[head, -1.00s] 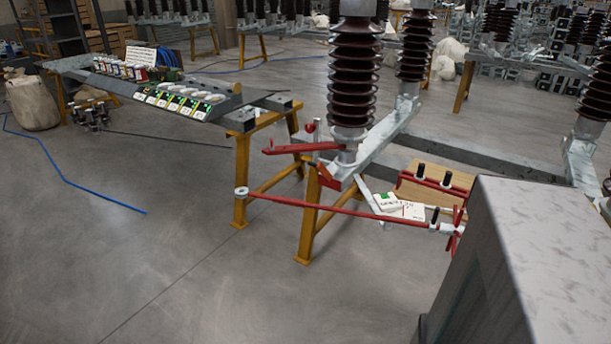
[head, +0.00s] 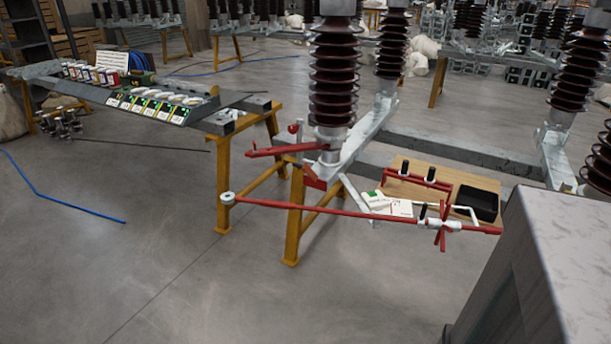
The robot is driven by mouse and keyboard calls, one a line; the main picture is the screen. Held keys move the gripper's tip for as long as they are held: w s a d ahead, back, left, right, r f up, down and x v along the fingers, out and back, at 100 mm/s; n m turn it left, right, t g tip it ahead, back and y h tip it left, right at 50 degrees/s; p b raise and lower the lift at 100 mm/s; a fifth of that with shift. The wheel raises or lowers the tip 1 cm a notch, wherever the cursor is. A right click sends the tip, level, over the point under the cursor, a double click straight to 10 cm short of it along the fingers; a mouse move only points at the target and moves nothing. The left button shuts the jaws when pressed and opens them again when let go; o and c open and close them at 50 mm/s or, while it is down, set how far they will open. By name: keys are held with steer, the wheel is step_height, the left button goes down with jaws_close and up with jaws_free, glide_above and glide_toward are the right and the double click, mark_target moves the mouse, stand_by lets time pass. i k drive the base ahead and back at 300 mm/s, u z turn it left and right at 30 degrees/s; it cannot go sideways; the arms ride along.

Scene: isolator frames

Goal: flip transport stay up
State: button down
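A long thin red bar (head: 330,210) runs nearly level in front of the frame, with a grey ring at its left end (head: 228,198) and a white-grey joint with red crossed arms (head: 440,225) near its right end. A shorter red lever (head: 285,150) sticks out left from the foot of the front brown insulator (head: 335,75). I cannot tell for sure which red part is the transport stay. My gripper is not in view.
A wooden board (head: 470,180) holds a black tray (head: 478,203), a red handle piece (head: 405,184) and white boxes (head: 390,205). Yellow trestles (head: 293,225) carry the frame. A large grey metal box (head: 560,260) fills the right foreground.

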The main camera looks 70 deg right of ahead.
mark_target(306, 167)
steer(key=z, duration=0.4)
steer(key=k, duration=1.3)
steer(key=u, duration=0.6)
steer(key=i, duration=1)
